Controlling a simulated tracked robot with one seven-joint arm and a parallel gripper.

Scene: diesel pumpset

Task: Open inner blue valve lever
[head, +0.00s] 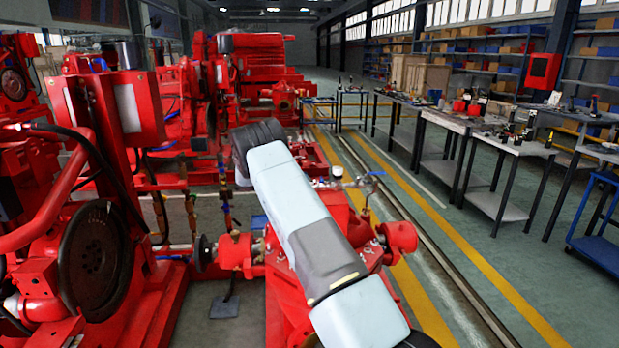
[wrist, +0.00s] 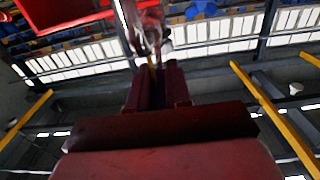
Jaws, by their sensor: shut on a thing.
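In the wrist view my gripper (wrist: 157,68) shows as a dark red body with two short fingers close together. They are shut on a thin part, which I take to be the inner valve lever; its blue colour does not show. A shiny metal fitting (wrist: 148,30) is just beyond the fingertips. In the head view my arm reaches forward over the red pumpset (head: 340,215) and hides the gripper and the gripped lever. A small blue-grey lever (head: 375,174) on a valve is visible to the right of my arm, beside a small gauge (head: 337,171).
A red engine with a dark wheel (head: 95,260) stands close on the left. A red flanged pipe end (head: 400,237) is right of my arm. Workbenches (head: 500,145) line the right side. The floor between pumpset and benches is clear.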

